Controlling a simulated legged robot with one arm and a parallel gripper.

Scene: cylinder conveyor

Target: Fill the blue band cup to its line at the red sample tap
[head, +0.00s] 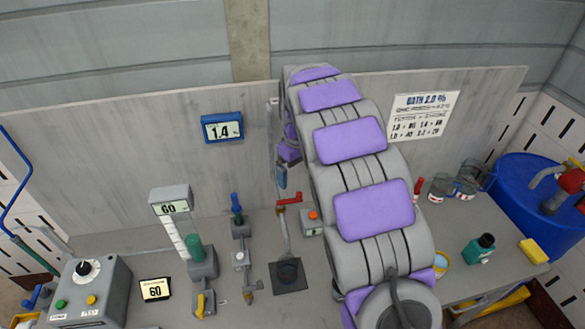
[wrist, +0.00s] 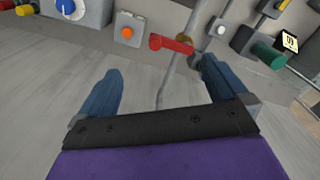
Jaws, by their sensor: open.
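The red-handled tap (head: 288,199) stands at the back of the bench, its spout over a dark square drain (head: 290,288). Its red lever (wrist: 172,45) lies just beyond my fingertips in the wrist view. My gripper (wrist: 160,70) is open and empty, its two blue fingers wide apart. In the head view my gripper (head: 281,177) hangs above the tap near the back wall. Several clear cups, one of them here (head: 463,188), stand at the back right of the bench. Their coloured bands are too small to tell apart surely, so I cannot tell which is the blue band cup.
A box with an orange button (head: 312,217) stands right of the tap. Valves and a green-handled gauge column (head: 194,246) stand left. My arm hides the bench middle.

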